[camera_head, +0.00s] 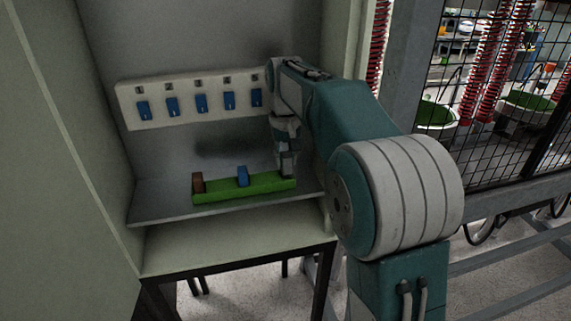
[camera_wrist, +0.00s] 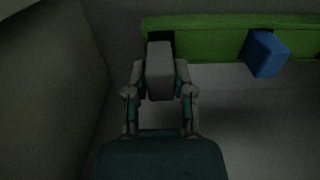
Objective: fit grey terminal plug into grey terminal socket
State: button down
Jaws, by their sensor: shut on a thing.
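My gripper (camera_head: 287,158) reaches down at the right end of the green holder (camera_head: 268,186). In the wrist view my gripper (camera_wrist: 159,85) is shut on the grey terminal plug (camera_wrist: 159,70), a grey block between its two fingers. The plug's far end is beside a dark slot in the green holder (camera_wrist: 212,30); I cannot tell whether it is still seated or just clear. I cannot tell which is the grey terminal socket.
A blue plug (camera_head: 242,176) stands mid-holder and a brown plug (camera_head: 198,182) at its left end. The holder lies near the front of a grey shelf (camera_head: 155,208) in a pale cabinet with side walls. The space between holder and panel is clear.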

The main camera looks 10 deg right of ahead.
jog(key=shift+s+a+f, duration=0.1)
jog(key=shift+a+f, duration=0.1)
jog(key=shift+f, duration=0.8)
jog(key=c, duration=0.5)
grip_release()
jog(key=shift+r, duration=0.1)
